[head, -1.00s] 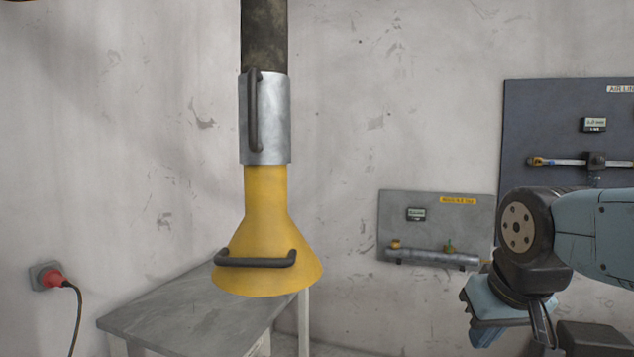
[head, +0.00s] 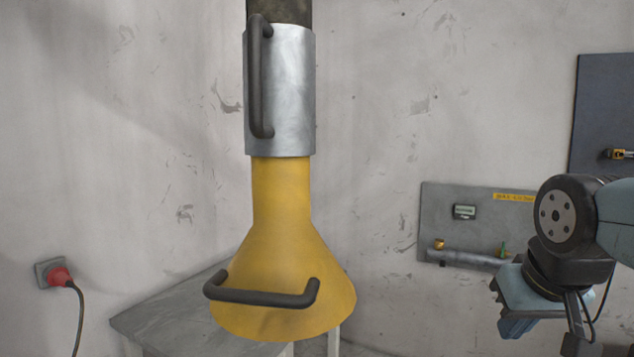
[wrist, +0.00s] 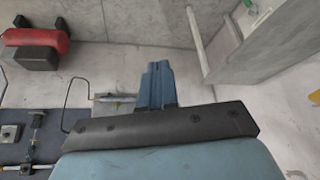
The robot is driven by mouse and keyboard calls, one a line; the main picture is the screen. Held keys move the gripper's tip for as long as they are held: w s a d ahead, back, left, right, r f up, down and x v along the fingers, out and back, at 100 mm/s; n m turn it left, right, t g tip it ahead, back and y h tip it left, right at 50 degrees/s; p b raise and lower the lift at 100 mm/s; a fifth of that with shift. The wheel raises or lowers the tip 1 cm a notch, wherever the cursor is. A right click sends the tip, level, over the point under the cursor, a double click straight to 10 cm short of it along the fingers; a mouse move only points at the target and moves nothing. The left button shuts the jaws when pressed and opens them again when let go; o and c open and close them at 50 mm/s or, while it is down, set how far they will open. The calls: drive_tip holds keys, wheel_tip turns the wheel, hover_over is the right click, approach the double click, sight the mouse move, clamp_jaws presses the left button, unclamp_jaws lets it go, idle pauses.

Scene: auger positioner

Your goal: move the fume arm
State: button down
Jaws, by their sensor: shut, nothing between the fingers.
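The fume arm hangs from above near the middle of the head view. Its yellow hood (head: 285,235) flares downward and has a dark horizontal handle (head: 262,297) across its lower front. Above the hood is a silver sleeve (head: 290,90) with a dark vertical handle (head: 259,75). My gripper (head: 518,328) is at the lower right, apart from the hood and touching nothing there. In the wrist view its blue fingers (wrist: 158,78) are together with nothing between them. The fume arm does not show clearly in the wrist view.
A grey table (head: 170,310) stands behind and below the hood. A red plug (head: 58,276) with a cable sits in a wall socket at left. A grey wall panel (head: 435,215) with a pipe is behind my gripper. A red tank (wrist: 38,42) shows in the wrist view.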

drive_tip(key=w+a+r+n+g+y, duration=0.35)
drive_tip(key=w+a+r+n, duration=0.4)
drive_tip(key=a+r, duration=0.45)
drive_tip(key=w+a+r+n+g+y, duration=0.3)
drive_tip(key=w+a+r+n+g, duration=0.35)
drive_tip(key=a+r, duration=0.5)
drive_tip(key=shift+t, duration=0.6)
drive_tip(key=shift+s+a+f, duration=0.75)
drive_tip(key=shift+a+f, duration=0.1)
drive_tip(key=shift+f, duration=0.15)
drive_tip(key=shift+s+a+f, duration=0.7)
drive_tip(key=shift+a+f, duration=0.15)
drive_tip(key=shift+f, duration=0.15)
drive_tip(key=shift+s+a+f, duration=0.75)
drive_tip(key=shift+a+f, duration=0.1)
drive_tip(key=shift+f, duration=0.15)
drive_tip(key=shift+m+t+y, duration=0.25)
drive_tip(key=shift+m+t, duration=0.25)
drive_tip(key=shift+m, duration=0.3)
drive_tip(key=s, duration=0.9)
drive_tip(key=shift+s+a, duration=0.15)
drive_tip(key=shift+a, duration=0.1)
